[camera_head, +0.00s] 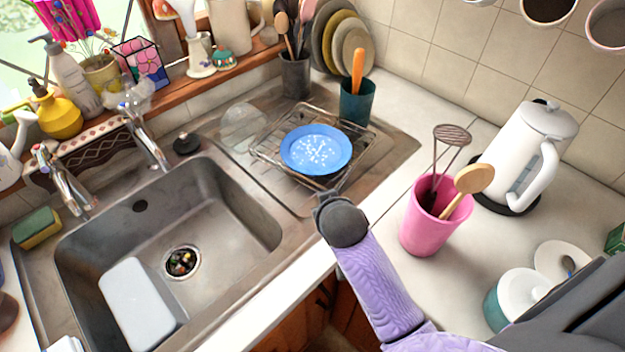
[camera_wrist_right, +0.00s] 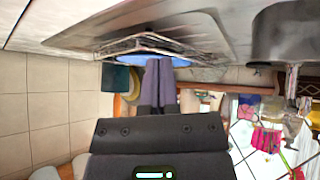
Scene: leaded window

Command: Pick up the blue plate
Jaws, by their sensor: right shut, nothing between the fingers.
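The blue plate (camera_head: 316,149) with white speckles lies on a wire dish rack (camera_head: 262,150) on the ridged drainboard. In the right wrist view the plate (camera_wrist_right: 126,58) shows edge-on, just past my fingertips. My right gripper (camera_head: 328,191) reaches in from the lower right and is beside the near edge of the rack, close to the plate's near rim. Its fingers (camera_wrist_right: 159,66) are together with nothing between them. I cannot tell whether they touch the plate or rack. My left gripper is in neither view.
A teal utensil cup (camera_head: 356,108) stands right behind the plate. A pink utensil holder (camera_head: 428,226) and a white kettle (camera_head: 528,150) stand on the counter to the right. The sink (camera_head: 215,215) lies to the left, with a faucet (camera_head: 148,145) behind it.

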